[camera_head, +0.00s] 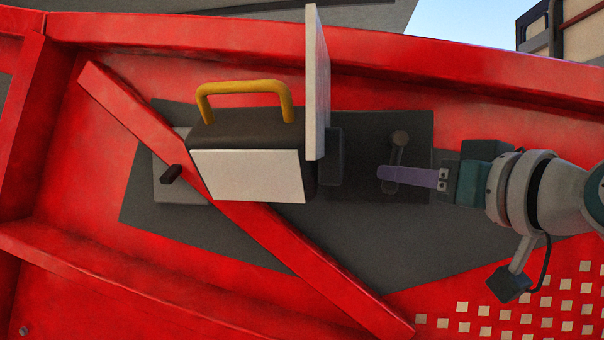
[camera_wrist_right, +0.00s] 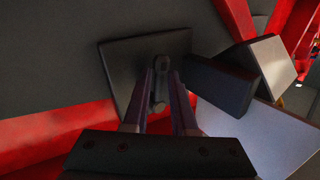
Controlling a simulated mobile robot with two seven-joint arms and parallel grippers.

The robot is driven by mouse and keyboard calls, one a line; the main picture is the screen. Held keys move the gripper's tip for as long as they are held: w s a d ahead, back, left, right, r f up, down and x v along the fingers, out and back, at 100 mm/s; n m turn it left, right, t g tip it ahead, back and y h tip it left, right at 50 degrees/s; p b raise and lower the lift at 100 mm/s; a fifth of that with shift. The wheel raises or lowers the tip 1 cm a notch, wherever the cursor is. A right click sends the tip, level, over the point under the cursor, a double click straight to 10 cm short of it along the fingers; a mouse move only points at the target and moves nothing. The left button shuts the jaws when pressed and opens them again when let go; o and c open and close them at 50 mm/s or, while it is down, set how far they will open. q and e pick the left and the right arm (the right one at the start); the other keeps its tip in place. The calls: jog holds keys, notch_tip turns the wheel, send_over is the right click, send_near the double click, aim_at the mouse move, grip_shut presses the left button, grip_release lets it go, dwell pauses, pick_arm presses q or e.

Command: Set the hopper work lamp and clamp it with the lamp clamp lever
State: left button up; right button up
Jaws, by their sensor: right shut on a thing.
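The work lamp (camera_head: 252,132) is a dark box with a pale front face and a yellow handle (camera_head: 244,88) on top, in the middle of the head view. To its right, the grey lamp clamp lever (camera_head: 398,152) sits on a dark plate (camera_head: 414,128); its rounded end points up in the picture. My right gripper (camera_head: 386,174) comes in from the right, its purple fingers shut on the lever's lower part. In the right wrist view the lever (camera_wrist_right: 160,80) shows between the two fingers (camera_wrist_right: 162,92). My left gripper is in neither view.
A pale upright panel (camera_head: 318,90) stands between lamp and lever. A diagonal red bar (camera_head: 285,245) passes left of and below the lamp. A small dark knob (camera_head: 171,174) sticks out at the left. A red rim beam (camera_head: 430,60) runs across the top.

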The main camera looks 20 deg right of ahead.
grip_shut()
jog(key=shift+f, duration=0.25)
dwell(0.6)
jog(key=shift+w, duration=0.1)
